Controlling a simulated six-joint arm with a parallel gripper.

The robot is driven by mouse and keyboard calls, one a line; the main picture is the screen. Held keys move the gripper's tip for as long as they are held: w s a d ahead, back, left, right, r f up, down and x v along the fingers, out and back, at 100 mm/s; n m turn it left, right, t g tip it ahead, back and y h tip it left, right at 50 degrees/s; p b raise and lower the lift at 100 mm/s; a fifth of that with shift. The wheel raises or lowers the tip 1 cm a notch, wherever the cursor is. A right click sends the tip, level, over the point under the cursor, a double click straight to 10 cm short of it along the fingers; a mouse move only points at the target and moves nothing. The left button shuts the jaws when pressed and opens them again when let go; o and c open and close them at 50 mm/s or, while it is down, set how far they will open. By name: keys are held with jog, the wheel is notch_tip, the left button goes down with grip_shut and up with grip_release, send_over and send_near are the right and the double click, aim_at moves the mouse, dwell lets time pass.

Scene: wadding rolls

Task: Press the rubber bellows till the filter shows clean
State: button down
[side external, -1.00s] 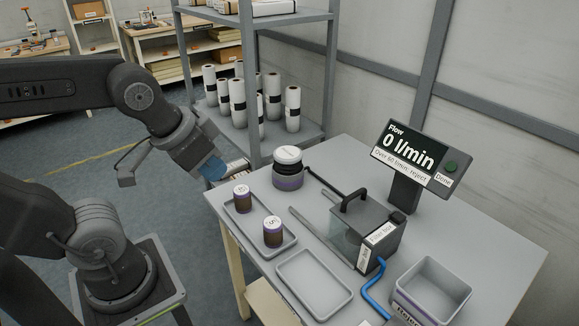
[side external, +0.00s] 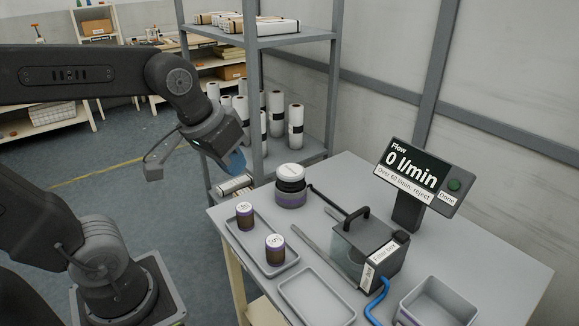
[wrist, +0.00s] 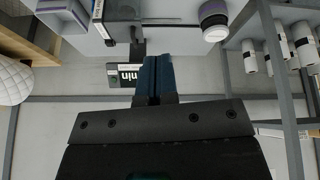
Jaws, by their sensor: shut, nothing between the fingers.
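My gripper (side external: 234,162) is shut and empty, hanging in the air left of the table, near the shelf rack. Its blue fingers sit together in the wrist view (wrist: 155,68). A round grey and purple pot with a dark band (side external: 290,187), possibly the bellows, stands at the table's back left, apart from the gripper; it also shows in the wrist view (wrist: 214,20). Two brown and purple cartridges with white tops, a left one (side external: 244,217) and a right one (side external: 275,250), stand in a grey tray (side external: 290,265). The display (side external: 417,172) reads 0 l/min.
A clear-sided test box (side external: 365,250) with a black handle and a blue hose (side external: 377,300) stands mid-table. An empty tray (side external: 316,298) lies in front, and a grey bin (side external: 438,303) at the right. A shelf rack (side external: 257,90) with white rolls stands behind my gripper.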

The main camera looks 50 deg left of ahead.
jog(key=w+a+r+n+g, duration=0.15)
jog(key=w+a+n, duration=0.25)
jog(key=w, duration=0.4)
jog(key=n+g, duration=0.3)
jog(key=n, duration=0.9)
send_over(290, 171)
notch_tip(290, 171, down, 8)
jog(key=f, duration=0.1)
jog(key=shift+s+r, duration=0.25)
jog(key=shift+d, duration=0.1)
notch_tip(290, 171, down, 14)
jog(key=shift+w+r, duration=0.1)
jog(key=shift+w, duration=0.05)
